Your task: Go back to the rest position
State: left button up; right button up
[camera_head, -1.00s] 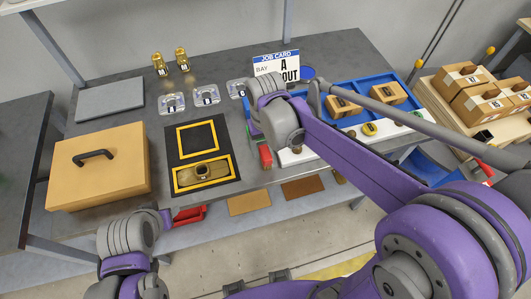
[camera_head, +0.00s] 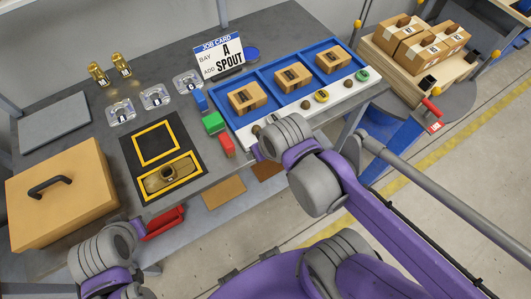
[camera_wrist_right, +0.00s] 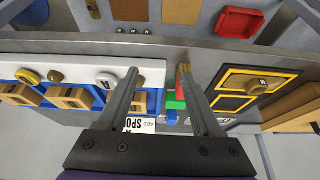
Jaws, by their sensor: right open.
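My right gripper (camera_wrist_right: 160,85) shows in the right wrist view with its two fingers apart and nothing between them. It is above the front edge of the workbench. In the head view my right arm comes in from the right, its wrist near the front edge of the blue tray (camera_head: 222,124); its fingers are hidden there. My left arm shows at the lower left, in front of the bench, and its gripper fingers are not visible.
The tray holds several cardboard boxes (camera_head: 286,76). A black mat (camera_head: 131,150) with yellow frames bears a brass part (camera_head: 167,178). A lidded tan box (camera_head: 65,190), a job card (camera_head: 219,59) and red and green blocks (camera_head: 213,122) stand on the bench. Boxes (camera_head: 420,47) sit on a cart at right.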

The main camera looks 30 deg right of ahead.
jog(key=shift+s+d+f+t, duration=0.4)
jog(key=shift+s+f, duration=0.35)
jog(key=shift+c, duration=0.4)
dwell(0.5)
